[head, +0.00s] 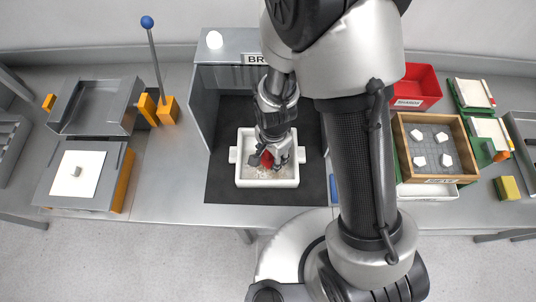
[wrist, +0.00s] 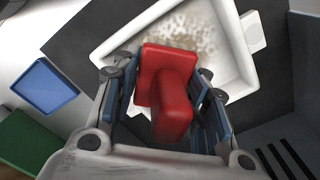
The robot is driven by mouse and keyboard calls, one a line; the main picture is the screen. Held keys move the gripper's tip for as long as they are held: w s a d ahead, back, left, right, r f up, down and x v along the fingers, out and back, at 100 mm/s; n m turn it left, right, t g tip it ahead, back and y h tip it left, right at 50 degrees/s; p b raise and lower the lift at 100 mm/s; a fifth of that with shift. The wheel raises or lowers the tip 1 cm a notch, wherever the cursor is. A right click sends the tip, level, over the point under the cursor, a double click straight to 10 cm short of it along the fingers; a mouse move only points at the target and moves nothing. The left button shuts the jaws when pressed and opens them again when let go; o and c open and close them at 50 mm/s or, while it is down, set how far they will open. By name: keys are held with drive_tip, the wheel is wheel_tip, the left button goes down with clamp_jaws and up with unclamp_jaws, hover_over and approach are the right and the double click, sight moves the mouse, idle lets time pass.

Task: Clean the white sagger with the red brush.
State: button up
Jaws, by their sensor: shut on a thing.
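The white sagger (head: 245,172) is a square open box with side lugs, standing on a black mat inside a grey booth. Its floor carries brownish residue, which also shows inside the sagger in the wrist view (wrist: 240,70). My gripper (head: 275,160) is over the sagger's inside and is shut on the red brush (wrist: 168,90). The brush also shows as a small red patch in the head view (head: 266,158). Its bristles are hidden, so I cannot tell whether they touch the sagger floor.
The grey booth (head: 203,105) has side walls close around the sagger. A wooden tray (head: 398,140) with several white pieces and a red bin (head: 432,84) stand to the right. A blue-knobbed lever (head: 155,60) and grey trays stand left. A blue tray (wrist: 45,86) shows in the wrist view.

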drive_tip(key=shift+a+f, duration=0.15)
drive_tip(key=shift+a, duration=1.5)
drive_tip(key=shift+r, duration=0.2)
idle(0.7)
wheel_tip(320, 180, up, 6)
drive_tip(key=p, duration=0.5)
drive_tip(key=shift+w+r, duration=0.1)
drive_tip(key=shift+r, duration=0.1)
